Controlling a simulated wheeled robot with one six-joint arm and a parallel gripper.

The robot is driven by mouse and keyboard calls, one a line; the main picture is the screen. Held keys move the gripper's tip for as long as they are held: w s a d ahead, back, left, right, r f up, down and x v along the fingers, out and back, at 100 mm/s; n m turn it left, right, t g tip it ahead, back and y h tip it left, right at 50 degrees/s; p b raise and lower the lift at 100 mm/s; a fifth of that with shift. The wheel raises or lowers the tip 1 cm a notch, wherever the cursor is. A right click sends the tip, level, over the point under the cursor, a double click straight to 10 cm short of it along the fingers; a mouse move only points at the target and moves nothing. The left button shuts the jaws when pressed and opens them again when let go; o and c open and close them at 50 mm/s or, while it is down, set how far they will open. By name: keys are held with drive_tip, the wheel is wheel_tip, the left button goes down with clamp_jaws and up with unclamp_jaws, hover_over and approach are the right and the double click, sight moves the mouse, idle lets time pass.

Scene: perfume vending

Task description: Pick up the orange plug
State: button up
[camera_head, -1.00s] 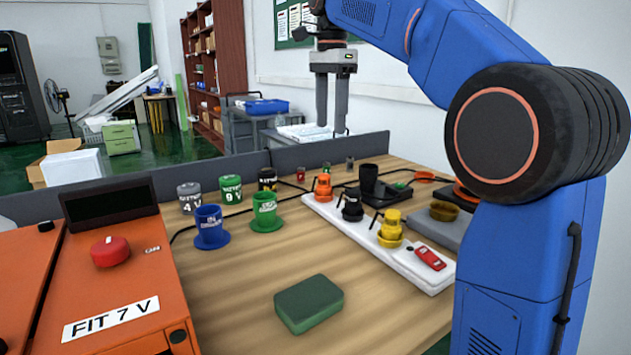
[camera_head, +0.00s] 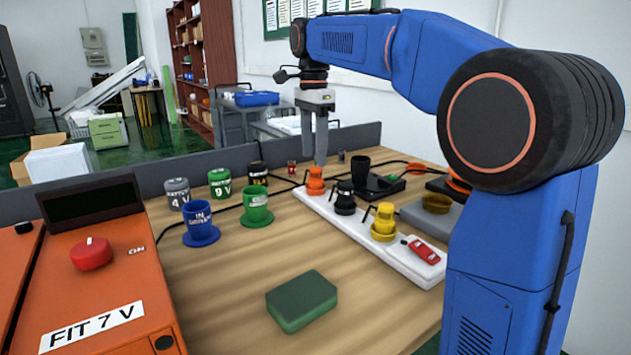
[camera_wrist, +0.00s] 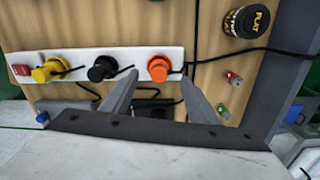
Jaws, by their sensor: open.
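The orange plug (camera_head: 315,180) stands upright at the far end of the white strip (camera_head: 393,262), beside a black plug (camera_head: 345,197) and a yellow plug (camera_head: 384,222). My gripper (camera_head: 321,160) is open and empty, pointing down, with its fingertips close to the orange plug in the head view. In the wrist view the orange plug (camera_wrist: 158,69) lies just beyond the tips of my gripper (camera_wrist: 158,78), roughly between them. The black plug (camera_wrist: 102,69) is left of the left fingertip. I cannot tell whether a finger touches the orange plug.
A red switch (camera_head: 424,250) sits at the near end of the strip. Blue (camera_head: 199,224) and green (camera_head: 257,206) cups and several batteries stand left of it. A green block (camera_head: 302,301) lies in front. Black cables run near the orange plug. A grey partition (camera_head: 230,164) borders the table's back.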

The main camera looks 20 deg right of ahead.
sight(315, 168)
drive_tip(key=shift+s+d+f, duration=0.1)
drive_tip(key=shift+d+f, duration=0.05)
drive_tip(key=shift+f, duration=2.85)
drive_tip(key=shift+c, duration=0.6)
drive_tip(key=c, duration=1)
